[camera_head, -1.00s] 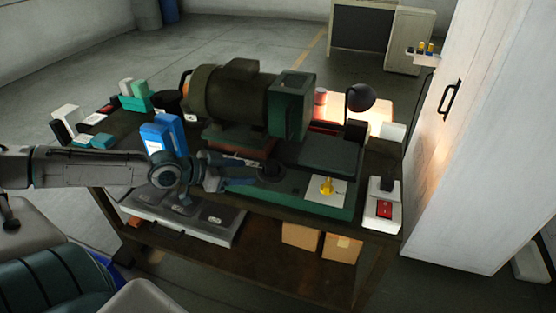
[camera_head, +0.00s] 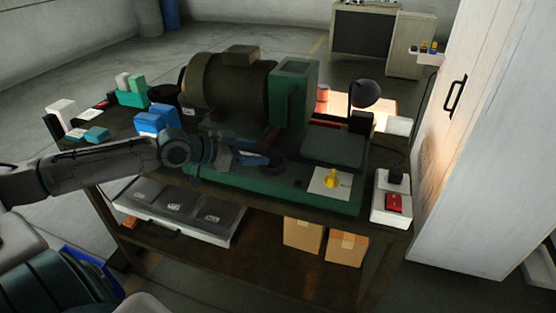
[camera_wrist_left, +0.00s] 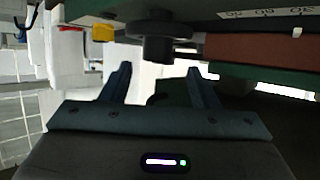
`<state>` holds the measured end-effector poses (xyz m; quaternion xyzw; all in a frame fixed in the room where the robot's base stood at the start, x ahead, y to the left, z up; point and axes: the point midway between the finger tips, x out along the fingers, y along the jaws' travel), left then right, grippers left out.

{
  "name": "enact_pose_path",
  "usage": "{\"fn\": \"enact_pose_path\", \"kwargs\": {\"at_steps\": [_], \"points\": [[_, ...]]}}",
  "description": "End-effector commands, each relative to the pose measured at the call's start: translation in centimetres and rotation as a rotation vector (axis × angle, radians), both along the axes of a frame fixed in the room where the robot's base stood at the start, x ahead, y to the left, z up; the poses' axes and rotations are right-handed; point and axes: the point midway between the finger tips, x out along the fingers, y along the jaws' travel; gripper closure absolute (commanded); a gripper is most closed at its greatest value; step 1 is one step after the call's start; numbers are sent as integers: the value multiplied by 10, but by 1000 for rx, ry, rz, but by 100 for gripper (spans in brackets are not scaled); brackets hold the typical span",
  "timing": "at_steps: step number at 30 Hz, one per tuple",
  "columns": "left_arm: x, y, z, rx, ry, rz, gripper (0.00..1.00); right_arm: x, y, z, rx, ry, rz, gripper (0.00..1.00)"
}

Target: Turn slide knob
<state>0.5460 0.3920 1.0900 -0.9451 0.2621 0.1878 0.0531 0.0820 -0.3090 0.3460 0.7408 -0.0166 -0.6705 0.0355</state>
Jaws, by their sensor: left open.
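The slide knob, a dark round knob (camera_head: 272,168), sits on the front of the green machine (camera_head: 290,100) on the workbench. In the left wrist view the dark knob (camera_wrist_left: 158,38) is at the top centre, beyond the fingertips and between their lines. My left gripper (camera_head: 258,159) reaches in from the left with its fingers beside the knob in the head view. Its two fingers are apart with nothing between them in the wrist view (camera_wrist_left: 159,75). A gap seems to show between fingers and knob; contact cannot be told. My right gripper is not in view.
A yellow knob-like piece (camera_head: 332,179) on a white plate and a white box with a red switch (camera_head: 393,203) stand to the right. A black lamp (camera_head: 365,95) is behind. Blue boxes (camera_head: 158,121) stand left of the machine. Cardboard boxes (camera_head: 303,236) lie on the lower shelf.

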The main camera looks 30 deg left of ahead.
Motion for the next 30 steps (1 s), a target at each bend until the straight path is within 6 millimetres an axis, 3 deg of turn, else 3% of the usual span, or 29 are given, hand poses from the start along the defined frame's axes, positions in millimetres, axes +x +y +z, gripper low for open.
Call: {"fn": "enact_pose_path", "kwargs": {"at_steps": [13,30], "points": [[17,-14,-7,-8,-2,-8,45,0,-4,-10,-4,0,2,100],[49,-33,-21,-6,-1,-6,45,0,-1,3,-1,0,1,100]]}}
